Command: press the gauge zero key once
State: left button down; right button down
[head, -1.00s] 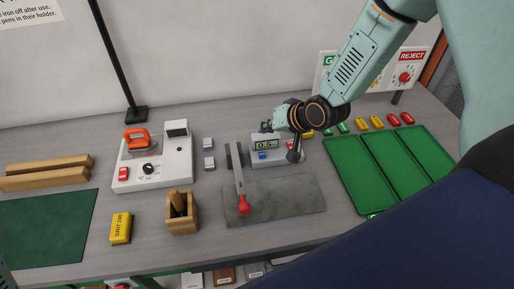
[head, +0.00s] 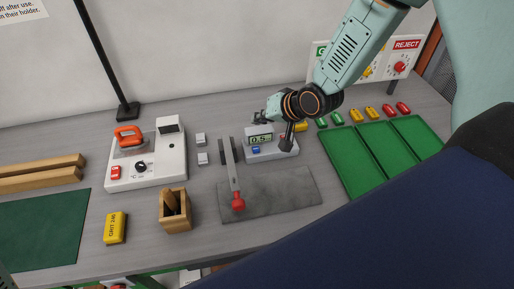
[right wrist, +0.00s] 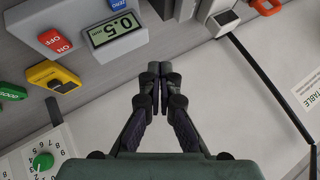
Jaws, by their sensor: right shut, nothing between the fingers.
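The gauge (head: 284,148) is a pale box at the back of the bench with a display reading 0.5 (head: 261,139). Its blue zero key (head: 256,150) sits below the display. In the right wrist view the blue key (right wrist: 117,4) is cut by the top edge, beside the display (right wrist: 117,30) and a red ON/OFF key (right wrist: 55,40). My right gripper (head: 259,117) is shut and empty, just above and behind the display in the head view. Its fingertips (right wrist: 154,68) appear apart from the key. My left gripper is not in view.
A lever with a red knob (head: 238,202) stands left of the gauge, over a grey mat (head: 285,194). Green trays (head: 352,175) lie to the right, with small coloured parts behind. A white iron station (head: 150,172) is at left.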

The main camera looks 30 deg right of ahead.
jog(key=f, duration=0.1)
jog(key=b, duration=0.6)
send_over(256, 150)
jog(key=f, duration=0.6)
jog(key=shift+s+d+f, duration=0.1)
jog(key=shift+s+d, duration=0.1)
jog(key=shift+d, duration=0.2)
jog(key=shift+a+f+b, duration=0.25)
jog(key=shift+f+b, duration=0.35)
jog(key=shift+f, duration=0.1)
jog(key=shift+w+d+f, duration=0.1)
jog(key=shift+w+d, duration=0.1)
jog(key=shift+s, duration=0.2)
jog(key=shift+a, duration=0.15)
jog(key=shift+w, duration=0.15)
